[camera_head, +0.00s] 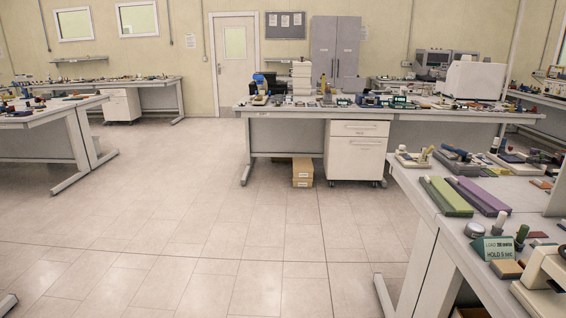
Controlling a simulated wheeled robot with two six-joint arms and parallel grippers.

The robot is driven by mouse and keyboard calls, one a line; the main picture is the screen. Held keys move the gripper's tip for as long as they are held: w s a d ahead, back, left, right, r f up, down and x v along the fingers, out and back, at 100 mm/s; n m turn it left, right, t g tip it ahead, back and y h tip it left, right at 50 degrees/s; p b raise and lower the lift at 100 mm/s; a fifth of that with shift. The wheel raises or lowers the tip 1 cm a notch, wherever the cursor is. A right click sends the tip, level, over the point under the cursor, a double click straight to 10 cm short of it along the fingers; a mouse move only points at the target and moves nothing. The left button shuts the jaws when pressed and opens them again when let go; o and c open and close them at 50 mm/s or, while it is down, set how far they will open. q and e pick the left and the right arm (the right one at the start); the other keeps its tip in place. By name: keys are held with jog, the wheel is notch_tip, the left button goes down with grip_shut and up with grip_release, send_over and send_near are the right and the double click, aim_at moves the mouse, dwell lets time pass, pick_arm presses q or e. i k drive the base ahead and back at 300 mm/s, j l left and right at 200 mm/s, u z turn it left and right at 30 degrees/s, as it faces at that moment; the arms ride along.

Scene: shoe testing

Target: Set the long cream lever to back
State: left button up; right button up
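Neither of my grippers is in view. On the near right bench (405,181), a small cream upright piece (427,153) leans on a low base near the bench's far left corner. It may be the long cream lever, but it is too small to be sure or to tell its setting. A cream machine (545,285) at the lower right is cut off by the picture edge. No other long cream lever can be made out.
Green (447,196) and purple (478,195) blocks and a green sign (493,248) are on the near right bench. A long bench with a white drawer cabinet (357,152) stands ahead, with cardboard boxes (302,172) beneath. Tiled floor (200,230) is clear at centre and left.

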aim_at(261, 83)
jog(key=i, duration=1.95)
jog(key=i+l, duration=0.1)
jog(key=i, duration=1.9)
jog(key=i+u, duration=0.1)
jog(key=i, duration=1.85)
